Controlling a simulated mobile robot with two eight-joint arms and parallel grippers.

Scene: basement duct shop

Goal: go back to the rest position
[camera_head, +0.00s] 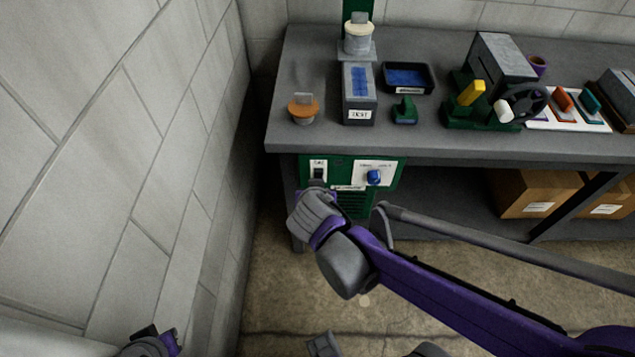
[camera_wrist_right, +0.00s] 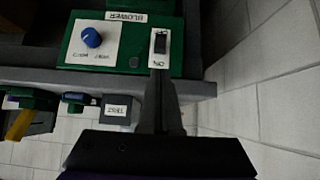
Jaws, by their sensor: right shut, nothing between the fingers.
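My right gripper (camera_head: 316,188) reaches in from the right and is in front of the green blower panel (camera_head: 393,171) under the bench top. In the right wrist view its fingers (camera_wrist_right: 159,85) are together and empty, pointing at the black rocker switch (camera_wrist_right: 160,42) above the "ON" label. I cannot tell whether the tips touch the switch plate. A blue knob (camera_wrist_right: 92,37) is beside the switch on its own white plate. Part of my left arm's end (camera_head: 150,343) shows at the bottom left edge beside the wall; its fingers cannot be made out.
The bench (camera_head: 450,150) edge is just above my right gripper. A "TEST" box (camera_head: 359,98), a dark tray (camera_head: 426,78) and an orange-topped piece (camera_head: 303,108) stand on it. A block wall (camera_head: 120,150) closes the left. Cardboard boxes (camera_head: 530,192) sit underneath. Floor shows below my right arm.

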